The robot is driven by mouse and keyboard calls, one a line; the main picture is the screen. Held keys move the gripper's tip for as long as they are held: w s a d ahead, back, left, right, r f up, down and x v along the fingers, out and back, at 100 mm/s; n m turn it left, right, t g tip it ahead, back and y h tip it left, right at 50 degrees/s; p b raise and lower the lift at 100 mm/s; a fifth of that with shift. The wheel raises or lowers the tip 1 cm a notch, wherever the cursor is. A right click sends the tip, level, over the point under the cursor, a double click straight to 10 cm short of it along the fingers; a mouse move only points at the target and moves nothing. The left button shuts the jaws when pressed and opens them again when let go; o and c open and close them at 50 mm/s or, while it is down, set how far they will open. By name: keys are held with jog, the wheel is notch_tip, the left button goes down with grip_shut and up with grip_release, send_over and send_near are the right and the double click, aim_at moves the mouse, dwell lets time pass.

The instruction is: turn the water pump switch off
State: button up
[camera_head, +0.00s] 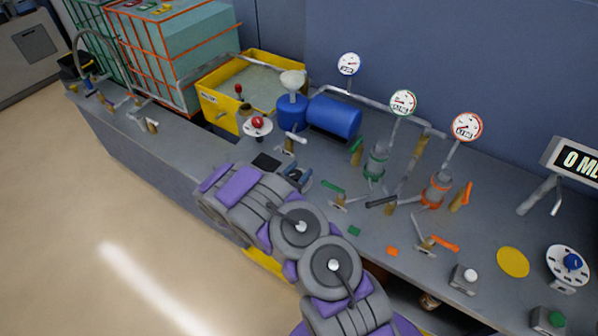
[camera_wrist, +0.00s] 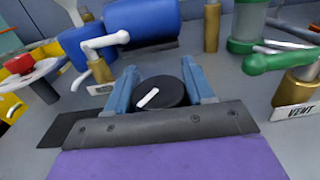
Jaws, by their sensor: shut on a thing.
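The water pump switch looks to be the round black knob (camera_wrist: 172,91) with a white pointer mark, in the wrist view. The mark runs slantwise, from lower left to upper right. My gripper (camera_wrist: 160,84) has its two blue fingers on the left and right sides of the knob, shut on it. In the head view my gripper (camera_head: 298,177) is low over the bench, and I cannot make out the knob there. No label for the switch is readable.
The blue pump tank (camera_head: 335,117) and a white-handled valve (camera_wrist: 104,45) stand just behind my gripper. A red button (camera_head: 257,122) is to the left. Green-handled valves (camera_wrist: 283,61) and gauges (camera_head: 403,102) stand to the right on the grey bench (camera_head: 470,215).

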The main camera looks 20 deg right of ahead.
jog(key=shift+w+n+t+y, duration=0.1)
jog(key=shift+n+t+y, duration=0.3)
jog(key=shift+n+t, duration=0.15)
jog(key=shift+w+a+n+t+y+b, duration=0.15)
jog(key=shift+n+t+y+b, duration=0.3)
jog(key=shift+n+t+y, duration=0.75)
jog(key=n+t+y, duration=0.1)
jog(key=y, duration=0.1)
jog(key=n+t+y, duration=0.1)
jog(key=n+y, duration=0.1)
jog(key=n+t+y+p, duration=0.1)
jog(key=t+y, duration=0.1)
jog(key=shift+w+a+n, duration=0.15)
jog(key=shift+a+n, duration=0.1)
jog(key=shift+a, duration=0.1)
jog(key=n+y+b, duration=0.1)
jog(key=y, duration=0.1)
jog(key=n+t+y, duration=0.1)
jog(key=y, duration=0.1)
jog(key=shift+w+a+f+b, duration=0.1)
jog(key=shift+a+f+b, duration=0.05)
jog(key=shift+b, duration=0.2)
jog(key=n+y+b, duration=0.2)
jog(key=y+b, duration=0.1)
jog(key=shift+a+n+y, duration=0.3)
jog(key=shift+r+y+b, duration=0.2)
jog(key=shift+y+b, duration=0.1)
jog(key=shift+a+n+y, duration=0.1)
jog(key=shift+n+y, duration=0.2)
jog(key=shift+n, duration=0.1)
